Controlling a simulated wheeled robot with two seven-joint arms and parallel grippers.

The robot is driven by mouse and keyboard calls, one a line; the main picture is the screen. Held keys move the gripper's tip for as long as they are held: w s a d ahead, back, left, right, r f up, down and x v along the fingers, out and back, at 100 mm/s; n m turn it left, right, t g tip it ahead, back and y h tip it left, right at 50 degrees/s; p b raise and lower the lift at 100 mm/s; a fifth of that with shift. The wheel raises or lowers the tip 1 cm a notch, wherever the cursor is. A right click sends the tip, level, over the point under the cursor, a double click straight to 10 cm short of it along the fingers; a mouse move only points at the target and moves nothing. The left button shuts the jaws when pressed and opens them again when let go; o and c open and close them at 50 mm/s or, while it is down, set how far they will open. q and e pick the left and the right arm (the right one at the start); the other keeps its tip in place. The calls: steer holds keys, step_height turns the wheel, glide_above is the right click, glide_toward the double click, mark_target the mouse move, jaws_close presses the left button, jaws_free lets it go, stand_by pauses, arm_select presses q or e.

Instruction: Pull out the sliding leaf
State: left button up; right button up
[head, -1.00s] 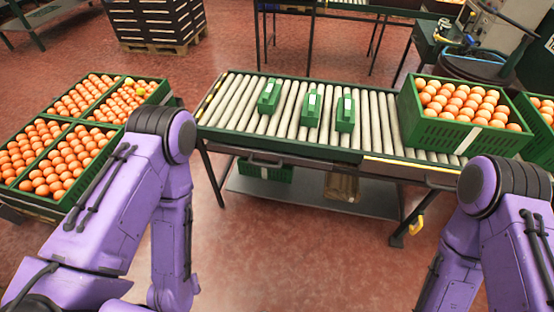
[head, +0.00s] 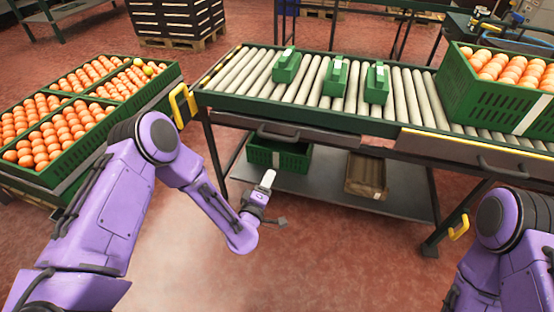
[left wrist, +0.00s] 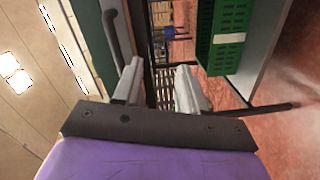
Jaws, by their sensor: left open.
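The left front (head: 330,138) has a dark handle (head: 278,133); the right front (head: 440,150) has a handle (head: 500,168). I cannot tell which front is the sliding leaf; both look pushed in. My left gripper (head: 268,188) is open and empty, below and in front of the left handle, apart from it. In the left wrist view, its two pale fingers (left wrist: 158,86) stand apart, with a dark bar handle (left wrist: 113,42) just left of them. My right gripper is out of view.
Green boxes (head: 336,78) stand on the rollers; a crate of oranges (head: 500,95) is at the right end. Crates of oranges (head: 60,170) stand at left. A lower shelf (head: 320,195) holds a green crate (head: 280,155) and a brown box (head: 366,176). The floor in front is clear.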

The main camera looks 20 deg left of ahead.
mark_target(276, 138)
arm_select(q)
steer(key=w+r+n+t, duration=0.1)
steer(key=w+r, duration=0.1)
steer(key=w, duration=0.2)
steer(key=w+r+n+t, duration=0.1)
steer(key=w+r, duration=0.2)
steer(key=w, duration=0.1)
steer(key=w+r+n, duration=0.1)
steer(key=w+r, duration=0.1)
steer(key=w, duration=0.2)
steer(key=shift+w+a+r+n+t+y, duration=0.2)
steer(key=shift+w+a+n+t+y, duration=0.1)
steer(key=shift+a+t, duration=0.1)
jaws_close()
